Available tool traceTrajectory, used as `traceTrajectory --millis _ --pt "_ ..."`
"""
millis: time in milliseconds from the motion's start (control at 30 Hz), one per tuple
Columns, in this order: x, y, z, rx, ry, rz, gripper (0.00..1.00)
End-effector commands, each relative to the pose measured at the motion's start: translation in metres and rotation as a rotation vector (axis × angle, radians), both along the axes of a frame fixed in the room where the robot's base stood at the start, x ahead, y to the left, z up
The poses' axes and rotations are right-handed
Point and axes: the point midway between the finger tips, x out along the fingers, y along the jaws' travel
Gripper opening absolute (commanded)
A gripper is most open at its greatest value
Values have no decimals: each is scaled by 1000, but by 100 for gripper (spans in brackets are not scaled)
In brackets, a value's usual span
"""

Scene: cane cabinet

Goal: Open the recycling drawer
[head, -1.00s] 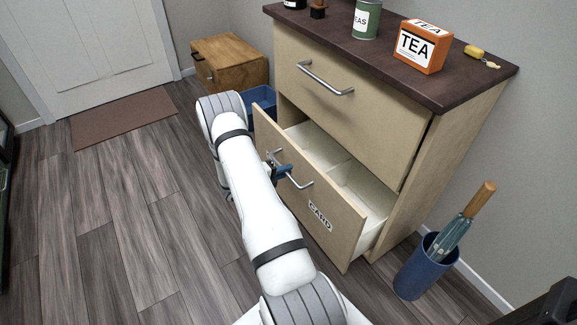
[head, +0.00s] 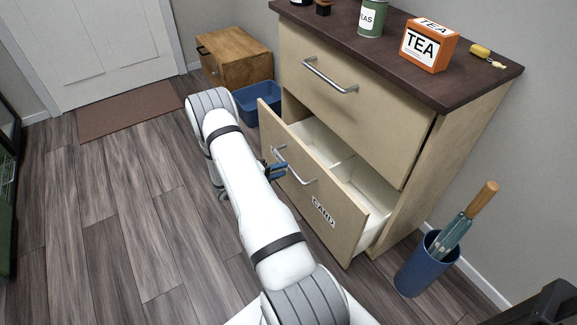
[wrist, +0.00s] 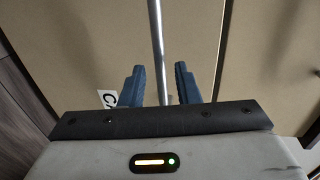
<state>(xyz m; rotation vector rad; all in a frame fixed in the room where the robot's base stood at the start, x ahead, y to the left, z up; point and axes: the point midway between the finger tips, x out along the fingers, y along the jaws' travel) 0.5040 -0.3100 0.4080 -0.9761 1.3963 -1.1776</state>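The recycling drawer (head: 345,228) is the lower cabinet drawer, with a white "CARD" label on its front. It stands pulled out, showing white compartments (head: 318,140) with a divider. A second label at the left of its front is partly hidden. Its metal bar handle (head: 302,180) also runs between my fingers in the wrist view (wrist: 157,45). My gripper (head: 277,170) is just in front of the handle. In the wrist view its blue fingers (wrist: 160,82) are apart, with visible gaps on both sides of the bar.
The upper drawer (head: 350,105) is shut. A tea box (head: 428,48) and a green tin (head: 370,18) stand on the top. A blue umbrella holder (head: 422,268) is at the right. A blue bin (head: 246,103) and wooden box (head: 235,58) stand behind. Floor at left is clear.

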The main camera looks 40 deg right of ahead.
Motion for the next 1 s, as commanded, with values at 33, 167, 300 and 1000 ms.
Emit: traceTrajectory --millis 33,167,300,1000 --pt "2 9 4 0 1 4 29" --pt "3 25 6 1 1 1 29" --pt "4 33 7 1 0 -1 29" --pt "4 37 45 8 -98 -56 29"
